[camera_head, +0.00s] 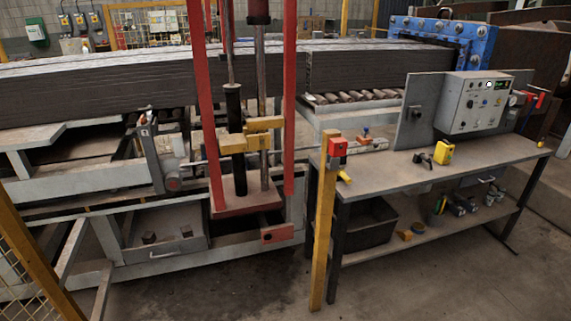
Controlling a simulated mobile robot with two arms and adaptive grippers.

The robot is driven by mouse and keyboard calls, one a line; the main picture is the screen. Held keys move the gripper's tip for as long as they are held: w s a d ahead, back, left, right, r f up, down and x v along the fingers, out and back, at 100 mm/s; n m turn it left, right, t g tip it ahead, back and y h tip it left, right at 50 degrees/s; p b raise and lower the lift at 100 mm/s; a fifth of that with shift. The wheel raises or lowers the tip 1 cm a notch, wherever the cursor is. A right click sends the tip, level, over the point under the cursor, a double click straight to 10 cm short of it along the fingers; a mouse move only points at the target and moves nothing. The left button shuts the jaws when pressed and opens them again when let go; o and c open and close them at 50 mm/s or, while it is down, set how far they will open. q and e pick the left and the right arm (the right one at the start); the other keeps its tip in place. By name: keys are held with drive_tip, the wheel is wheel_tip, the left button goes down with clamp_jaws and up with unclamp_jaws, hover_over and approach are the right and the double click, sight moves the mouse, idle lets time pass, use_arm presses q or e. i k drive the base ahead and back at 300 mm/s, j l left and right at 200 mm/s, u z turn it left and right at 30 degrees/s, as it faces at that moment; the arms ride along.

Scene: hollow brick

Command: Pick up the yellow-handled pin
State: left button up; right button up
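I cannot single out the yellow-handled pin with certainty. A small yellow piece (344,177) lies at the left end of the workbench top (395,180), beside the yellow post; its shape is too small to tell. A larger yellow block-like object (444,153) stands near the middle of the bench, with a small black object (423,159) to its left. More yellow items (417,228) and a yellow-green upright group (440,204) are on the lower shelf. Neither of my grippers is in view.
A yellow post (323,235) with a red box stands at the bench's left front corner. A control box (474,103) stands at the back of the bench. A red-framed press (245,190) is to the left. The bench's front middle and the floor before it are clear.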

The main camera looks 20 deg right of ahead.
sight(341, 173)
drive_tip(key=i+l+u, duration=0.2)
drive_tip(key=l+u, duration=0.15)
drive_tip(key=l, duration=0.5)
drive_tip(key=i+l+u, duration=0.1)
drive_tip(key=l+u, duration=0.25)
drive_tip(key=l, duration=0.55)
drive_tip(key=l+u, duration=0.35)
drive_tip(key=l, duration=0.55)
